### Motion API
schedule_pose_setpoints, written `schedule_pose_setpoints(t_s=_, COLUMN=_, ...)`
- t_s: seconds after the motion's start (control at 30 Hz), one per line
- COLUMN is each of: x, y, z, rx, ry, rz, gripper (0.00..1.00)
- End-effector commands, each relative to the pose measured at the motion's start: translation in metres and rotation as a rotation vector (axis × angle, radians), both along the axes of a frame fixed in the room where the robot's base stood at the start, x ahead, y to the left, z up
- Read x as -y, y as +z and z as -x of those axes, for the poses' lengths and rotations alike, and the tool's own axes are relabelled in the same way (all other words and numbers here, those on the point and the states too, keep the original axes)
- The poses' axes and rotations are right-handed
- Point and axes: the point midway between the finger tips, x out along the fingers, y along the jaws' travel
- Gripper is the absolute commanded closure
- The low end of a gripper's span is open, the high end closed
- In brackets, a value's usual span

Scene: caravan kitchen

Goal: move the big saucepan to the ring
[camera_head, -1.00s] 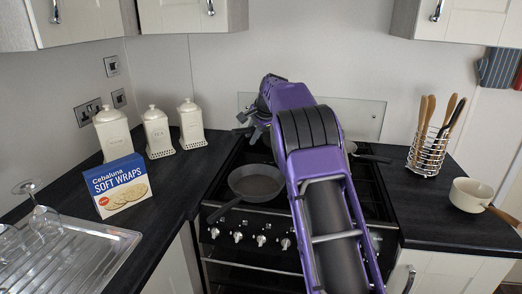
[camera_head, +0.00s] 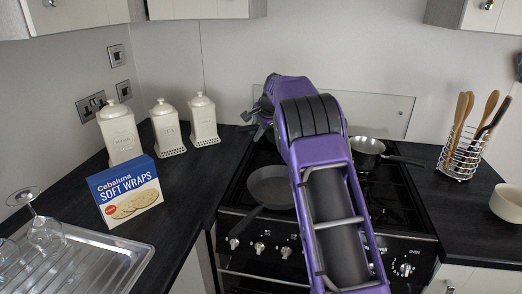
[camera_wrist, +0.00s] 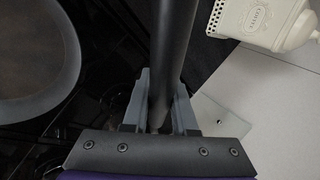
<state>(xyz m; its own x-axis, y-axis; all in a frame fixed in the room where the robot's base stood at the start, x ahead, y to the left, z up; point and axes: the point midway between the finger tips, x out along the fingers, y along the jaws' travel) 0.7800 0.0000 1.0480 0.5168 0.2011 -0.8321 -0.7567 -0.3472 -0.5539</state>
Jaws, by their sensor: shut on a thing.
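My gripper (camera_head: 262,112) is at the back left of the hob, partly hidden by my own arm in the head view. In the wrist view its fingers (camera_wrist: 160,105) are shut on a long dark handle (camera_wrist: 173,50), which I take to be the big saucepan's. The body of that pan does not show in either view. The black hob (camera_head: 385,190) has its rings partly hidden by my arm. A second saucepan (camera_head: 367,152), grey with its handle to the right, stands at the back right of the hob.
A frying pan (camera_head: 270,187) sits front left on the hob, its handle pointing to the front left; it also shows in the wrist view (camera_wrist: 35,55). Canisters (camera_head: 168,128) and a wraps box (camera_head: 125,192) stand left. A utensil rack (camera_head: 462,152) stands right.

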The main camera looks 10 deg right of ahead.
Motion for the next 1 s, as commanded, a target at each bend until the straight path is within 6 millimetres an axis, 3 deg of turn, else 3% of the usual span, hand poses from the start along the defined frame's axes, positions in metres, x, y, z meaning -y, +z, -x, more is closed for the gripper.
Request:
schedule_pose_setpoints(t_s=0.5, x=0.001, y=-0.057, z=-0.001, rx=0.007, ry=0.001, rz=0.004, gripper=1.00)
schedule_pose_setpoints(t_s=0.9, x=0.001, y=-0.062, z=-0.001, rx=0.007, ry=0.001, rz=0.004, gripper=1.00)
schedule_pose_setpoints(t_s=0.93, x=0.000, y=-0.065, z=0.000, rx=0.001, ry=0.000, rz=0.001, gripper=0.71)
schedule_pose_setpoints(t_s=1.0, x=0.000, y=-0.064, z=0.000, rx=0.001, ry=0.000, rz=0.001, gripper=0.58)
